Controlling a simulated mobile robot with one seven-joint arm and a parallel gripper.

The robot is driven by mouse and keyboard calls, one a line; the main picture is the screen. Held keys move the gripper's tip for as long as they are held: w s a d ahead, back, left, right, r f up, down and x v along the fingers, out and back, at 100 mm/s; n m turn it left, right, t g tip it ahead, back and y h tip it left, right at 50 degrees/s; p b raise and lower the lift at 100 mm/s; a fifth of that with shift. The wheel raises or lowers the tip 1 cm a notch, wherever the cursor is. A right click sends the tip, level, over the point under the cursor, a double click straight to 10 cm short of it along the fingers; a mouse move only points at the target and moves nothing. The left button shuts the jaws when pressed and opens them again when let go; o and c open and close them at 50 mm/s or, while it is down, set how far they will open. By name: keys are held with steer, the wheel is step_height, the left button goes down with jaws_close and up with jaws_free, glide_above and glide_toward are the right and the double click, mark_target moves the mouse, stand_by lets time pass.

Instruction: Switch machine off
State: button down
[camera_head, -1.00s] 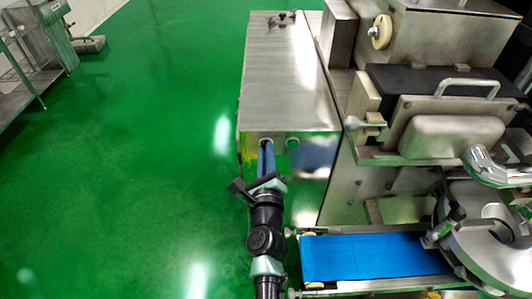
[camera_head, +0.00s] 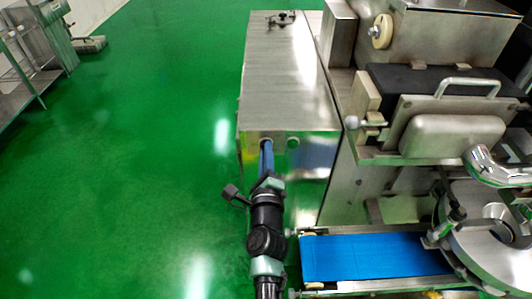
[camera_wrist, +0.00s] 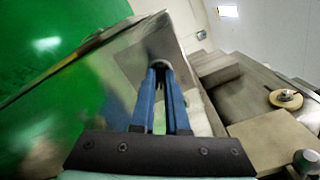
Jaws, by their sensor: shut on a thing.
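The encrusting machine's steel control box (camera_head: 285,75) stands left of the main body in the head view. A small round knob (camera_wrist: 160,66) sits on its front face and shows as a dark grey disc in the wrist view. My gripper (camera_head: 266,145) has its blue fingers at the upper left of that face. In the wrist view my gripper (camera_wrist: 160,72) is shut on the knob, one finger on each side. The fingers hide part of the knob, and I cannot read any mark on it.
A blue conveyor belt (camera_head: 375,257) runs low to the right of my arm. The machine's main body (camera_head: 450,110) with handles and covers fills the right side. A steel rack (camera_head: 25,70) stands far left. The green floor (camera_head: 130,170) on the left is clear.

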steer(key=n+b, duration=0.1)
steer(key=n, duration=1.3)
steer(key=shift+f+b, duration=0.15)
steer(key=shift+b, duration=0.2)
stand_by(0.3)
steer(key=c, duration=0.9)
jaws_free()
steer(key=shift+s+p, duration=1.15)
steer(key=shift+s, duration=5.35)
